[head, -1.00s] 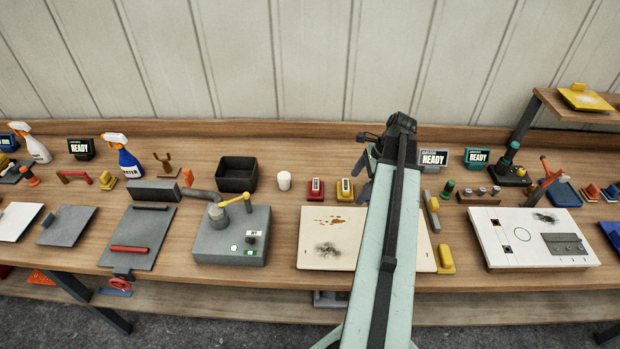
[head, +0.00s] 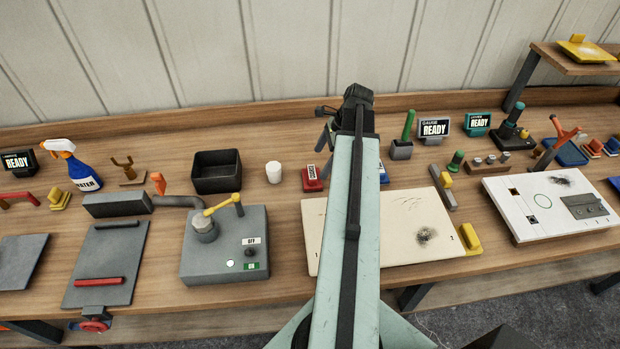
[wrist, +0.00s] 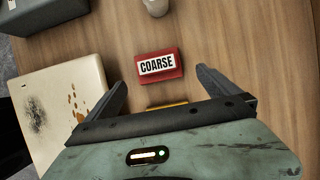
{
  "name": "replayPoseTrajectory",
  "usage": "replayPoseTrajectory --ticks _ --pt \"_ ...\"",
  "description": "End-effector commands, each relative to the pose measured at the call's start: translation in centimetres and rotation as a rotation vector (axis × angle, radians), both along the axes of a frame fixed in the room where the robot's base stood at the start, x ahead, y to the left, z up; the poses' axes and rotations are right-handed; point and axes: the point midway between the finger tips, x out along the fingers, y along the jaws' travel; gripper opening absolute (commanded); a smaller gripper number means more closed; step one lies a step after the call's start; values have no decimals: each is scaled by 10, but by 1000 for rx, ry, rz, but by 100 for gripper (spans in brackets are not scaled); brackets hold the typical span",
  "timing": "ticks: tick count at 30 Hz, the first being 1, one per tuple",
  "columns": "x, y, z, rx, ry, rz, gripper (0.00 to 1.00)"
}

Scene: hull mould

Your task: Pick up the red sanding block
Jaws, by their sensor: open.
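The red sanding block (head: 312,180) lies on the wooden bench, just left of my arm in the head view. In the wrist view the red block (wrist: 158,65) carries a white label reading COARSE. My gripper (wrist: 161,79) is open and empty, with one finger on each side of the picture's middle. The red block appears between and just beyond the fingertips, apart from both. In the head view my gripper (head: 323,137) shows beside the arm's end, partly hidden by it.
A yellow block (wrist: 167,105) sits close to the red one, partly covered by my gripper. A stained cream panel (head: 425,205) lies in front. A white cup (head: 274,172) and a black bin (head: 216,170) stand to the left. Bare wood lies right of the red block in the wrist view.

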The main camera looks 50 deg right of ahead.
Motion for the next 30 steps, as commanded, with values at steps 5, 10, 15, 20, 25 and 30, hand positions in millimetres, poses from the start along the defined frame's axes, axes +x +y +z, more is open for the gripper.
replayPoseTrajectory --ticks 5,10,15,20,25,30 --pt "4 6 -25 -1 -1 0 100" --pt "5 7 -26 -1 -1 0 100" --pt "6 13 -51 -1 -1 0 100" --pt "11 21 -74 -1 -1 0 100" --pt "13 21 -71 0 0 -1 100" --pt "12 21 -71 0 0 -1 72"
